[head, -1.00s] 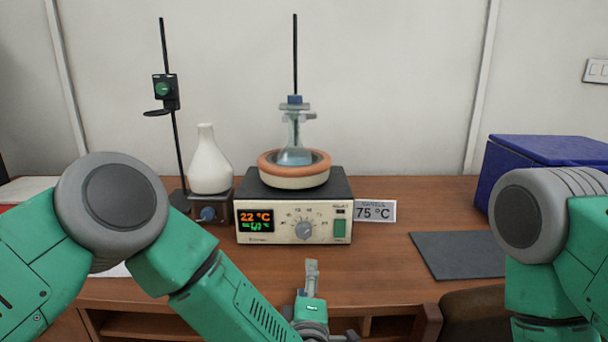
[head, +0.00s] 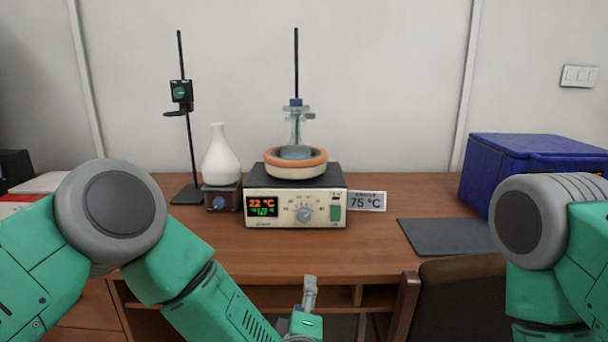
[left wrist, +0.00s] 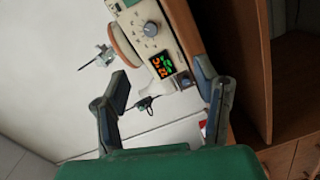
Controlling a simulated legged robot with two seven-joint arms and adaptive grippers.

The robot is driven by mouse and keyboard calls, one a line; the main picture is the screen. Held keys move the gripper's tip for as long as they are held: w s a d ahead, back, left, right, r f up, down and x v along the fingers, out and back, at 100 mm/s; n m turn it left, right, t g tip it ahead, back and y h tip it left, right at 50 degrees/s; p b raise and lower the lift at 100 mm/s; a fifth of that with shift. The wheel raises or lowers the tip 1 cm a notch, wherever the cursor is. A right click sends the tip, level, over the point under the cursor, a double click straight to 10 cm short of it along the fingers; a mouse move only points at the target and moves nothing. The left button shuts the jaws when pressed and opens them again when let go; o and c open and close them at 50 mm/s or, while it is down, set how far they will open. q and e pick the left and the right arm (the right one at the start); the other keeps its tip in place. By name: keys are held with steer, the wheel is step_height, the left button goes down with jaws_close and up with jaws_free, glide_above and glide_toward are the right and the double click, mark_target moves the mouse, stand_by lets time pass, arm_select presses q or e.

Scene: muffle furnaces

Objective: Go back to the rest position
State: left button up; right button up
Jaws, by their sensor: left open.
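My left arm comes in from the left in the head view, and its gripper (head: 309,295) shows at the bottom middle, in front of the desk's front edge and apart from everything. In the left wrist view its two fingers (left wrist: 160,98) stand wide apart with nothing between them touching. My right arm shows at the right edge of the head view, but its gripper is out of the picture.
A hotplate (head: 270,222) reading 22 °C stands on the desk (head: 310,250), with a clamped flask (head: 296,140) in its ring bath. A white flask (head: 220,155), a stand (head: 188,145), a dark mat (head: 440,237) and a blue box (head: 520,165) are around it. A chair (head: 460,300) stands in front.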

arm_select(q)
steer(key=s+a+f+m+g+h, duration=0.1)
steer(key=s+a+f+m+g, duration=0.35)
steer(key=s+a+f, duration=0.35)
steer(key=s+a+f+m+g, duration=0.4)
steer(key=s+a+f+m, duration=0.15)
steer(key=f, duration=0.45)
steer(key=s+a+f+m+g+y, duration=0.1)
steer(key=s+a+m+g, duration=0.1)
steer(key=s+a+g, duration=0.2)
steer(key=s+a+f+m+g+y, duration=0.1)
steer(key=s+a+g, duration=0.3)
steer(key=s+a, duration=0.7)
steer(key=s+m, duration=0.1)
steer(key=s, duration=0.6)
steer(key=shift+f+m+p, duration=0.25)
steer(key=shift+m+p, duration=0.1)
steer(key=shift+m, duration=0.05)
arm_select(e)
steer(key=shift+w+r, duration=0.2)
steer(key=shift+r, duration=0.15)
arm_select(q)
steer(key=shift+w, duration=0.1)
